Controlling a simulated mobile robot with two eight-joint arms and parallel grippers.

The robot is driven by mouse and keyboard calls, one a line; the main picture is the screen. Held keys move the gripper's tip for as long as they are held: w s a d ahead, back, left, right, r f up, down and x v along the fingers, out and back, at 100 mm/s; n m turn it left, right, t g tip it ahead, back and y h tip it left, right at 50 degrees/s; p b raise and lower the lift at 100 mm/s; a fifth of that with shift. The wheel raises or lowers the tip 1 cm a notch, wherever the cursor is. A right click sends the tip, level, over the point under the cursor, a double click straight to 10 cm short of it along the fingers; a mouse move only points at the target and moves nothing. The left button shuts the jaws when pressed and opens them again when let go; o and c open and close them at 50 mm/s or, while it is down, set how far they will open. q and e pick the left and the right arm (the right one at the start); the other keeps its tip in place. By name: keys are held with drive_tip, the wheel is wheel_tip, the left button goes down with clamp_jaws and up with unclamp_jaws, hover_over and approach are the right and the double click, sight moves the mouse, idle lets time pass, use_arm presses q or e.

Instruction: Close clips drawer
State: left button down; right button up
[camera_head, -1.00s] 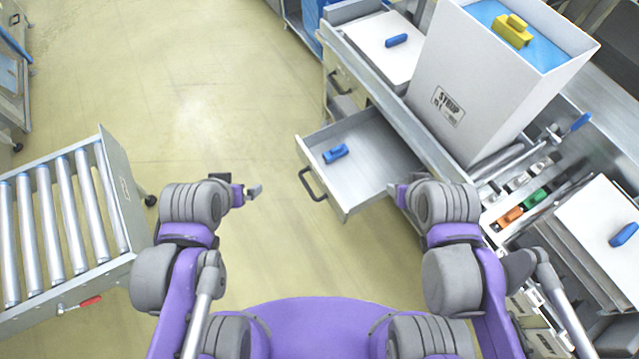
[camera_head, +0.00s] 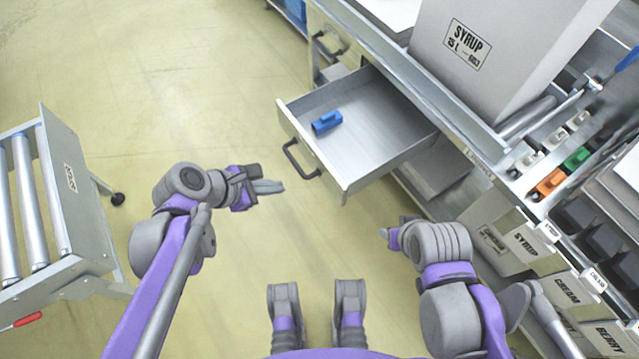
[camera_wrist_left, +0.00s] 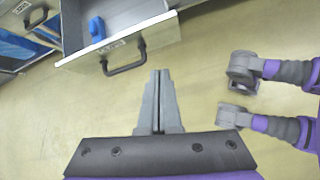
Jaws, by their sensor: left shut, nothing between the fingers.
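The clips drawer (camera_head: 372,132) is pulled open from the metal bench, with a blue clip (camera_head: 326,122) lying inside. Its dark handle (camera_head: 300,161) is on the drawer's front. In the left wrist view the drawer front (camera_wrist_left: 120,44) and handle (camera_wrist_left: 123,57) show at the top, with the blue clip (camera_wrist_left: 97,28) behind. My left gripper (camera_head: 278,187) is shut and empty, just left of and below the handle, apart from it. My left fingers (camera_wrist_left: 157,100) point toward the drawer front in the wrist view. My right gripper (camera_head: 384,234) is below the drawer, its fingers mostly hidden by the wrist.
A tall syrup box (camera_head: 490,60) stands on the bench behind the drawer. Orange (camera_head: 551,182) and green (camera_head: 577,157) clips sit in a rack at right. A roller conveyor (camera_head: 62,190) stands at left. The floor between conveyor and drawer is clear.

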use_arm(q)
wheel_tip(320, 180, down, 3)
drive_tip(key=w+d+n+h+b, duration=0.1)
drive_tip(key=w+n+b, duration=0.1)
drive_tip(key=n, duration=0.1)
drive_tip(key=b, duration=0.4)
approach(330, 174)
drive_tip(key=shift+a+f+x, duration=0.15)
drive_tip(key=shift+x, duration=1.5)
drive_tip(key=shift+a+f+x, duration=0.15)
drive_tip(key=shift+x, duration=1.5)
use_arm(e)
wheel_tip(330, 174, down, 8)
drive_tip(key=w, duration=0.1)
drive_tip(key=shift+f, duration=0.25)
use_arm(q)
drive_tip(key=shift+w+d, duration=0.15)
drive_tip(key=shift+d, duration=0.25)
drive_tip(key=w+d+p, duration=0.2)
drive_tip(key=w+d, duration=0.5)
drive_tip(key=d, duration=0.6)
drive_tip(key=w+d+p, duration=0.2)
drive_tip(key=w+d, duration=0.6)
drive_tip(key=d, duration=0.5)
use_arm(e)
drive_tip(key=r, duration=0.5)
drive_tip(key=shift+s, duration=0.3)
use_arm(q)
drive_tip(key=shift+a, duration=0.1)
